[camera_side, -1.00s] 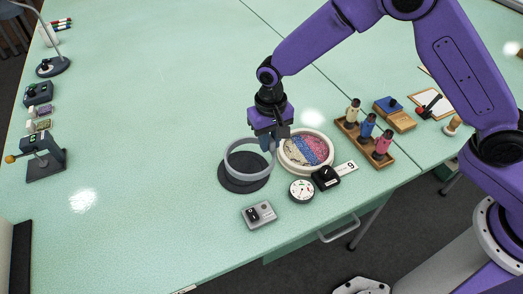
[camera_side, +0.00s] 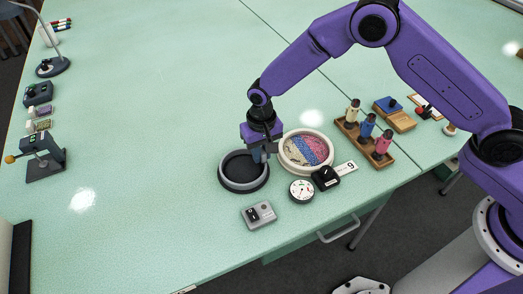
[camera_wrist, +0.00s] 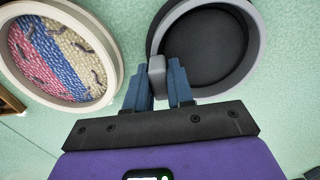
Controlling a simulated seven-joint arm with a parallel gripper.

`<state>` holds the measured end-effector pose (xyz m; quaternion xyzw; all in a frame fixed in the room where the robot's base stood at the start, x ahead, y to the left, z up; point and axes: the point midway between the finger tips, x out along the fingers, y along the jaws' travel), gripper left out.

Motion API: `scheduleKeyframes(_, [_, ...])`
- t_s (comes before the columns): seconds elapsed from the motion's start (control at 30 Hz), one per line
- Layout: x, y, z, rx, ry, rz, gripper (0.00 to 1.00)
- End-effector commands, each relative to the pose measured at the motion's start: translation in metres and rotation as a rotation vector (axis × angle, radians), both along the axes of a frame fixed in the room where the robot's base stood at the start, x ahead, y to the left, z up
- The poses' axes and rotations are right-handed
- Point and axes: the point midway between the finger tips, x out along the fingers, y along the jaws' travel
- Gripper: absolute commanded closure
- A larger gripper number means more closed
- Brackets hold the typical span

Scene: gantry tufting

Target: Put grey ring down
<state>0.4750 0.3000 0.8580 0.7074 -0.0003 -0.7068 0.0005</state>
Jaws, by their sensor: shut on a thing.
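The grey ring (camera_side: 224,183) sits around the dark round pad (camera_side: 243,166) on the green table, level and seeming to rest on the table or the pad's edge. My gripper (camera_side: 259,155) is at the ring's right rim, pointing down. In the wrist view my gripper (camera_wrist: 160,82) is shut on a small grey tab of the ring (camera_wrist: 253,50), with one blue finger on each side. The dark pad (camera_wrist: 205,48) fills the inside of the ring. Whether the ring fully touches the surface below is hard to tell.
A cream hoop with striped tufting (camera_side: 305,150) stands close right of the ring. A dial (camera_side: 301,190), a black device (camera_side: 326,178) and a grey switch box (camera_side: 259,214) lie in front. A rack of bottles (camera_side: 365,140) is further right.

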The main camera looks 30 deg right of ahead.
Motion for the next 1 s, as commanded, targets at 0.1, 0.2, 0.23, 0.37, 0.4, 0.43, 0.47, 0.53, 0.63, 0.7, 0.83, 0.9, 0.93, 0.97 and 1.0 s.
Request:
scheduleKeyframes(0.1, [0.000,0.000,-0.001,0.000,0.000,0.000,0.58])
scheduleKeyframes(0.2, [0.000,0.000,-0.001,0.000,0.000,0.000,0.52])
scheduleKeyframes(0.23, [0.000,0.000,-0.001,0.000,0.000,0.000,0.52])
scheduleKeyframes(0.37, [0.000,0.000,-0.001,0.000,0.000,0.000,0.52])
scheduleKeyframes(0.4, [0.000,0.000,-0.001,0.000,0.000,0.000,0.52])
scheduleKeyframes(0.43, [0.000,0.000,0.000,0.000,0.000,0.000,0.52])
scheduleKeyframes(0.47, [0.000,0.000,0.001,0.000,0.000,0.000,0.52])
scheduleKeyframes(0.53, [0.000,0.000,0.005,0.000,0.000,0.000,0.52])
scheduleKeyframes(0.63, [0.000,0.000,0.018,0.001,-0.002,0.000,0.52])
scheduleKeyframes(0.7, [0.000,0.000,0.031,0.002,-0.002,0.000,0.52])
scheduleKeyframes(0.83, [0.000,0.001,0.058,0.003,-0.004,0.001,0.52])
scheduleKeyframes(0.9, [0.001,0.001,0.072,0.003,-0.003,0.001,0.52])
scheduleKeyframes(0.93, [0.001,0.000,0.078,0.002,-0.003,0.000,0.52])
scheduleKeyframes(0.97, [0.001,0.000,0.083,0.002,-0.003,0.000,0.52])
scheduleKeyframes(1.0, [0.001,0.001,0.090,0.002,-0.002,0.000,0.52])
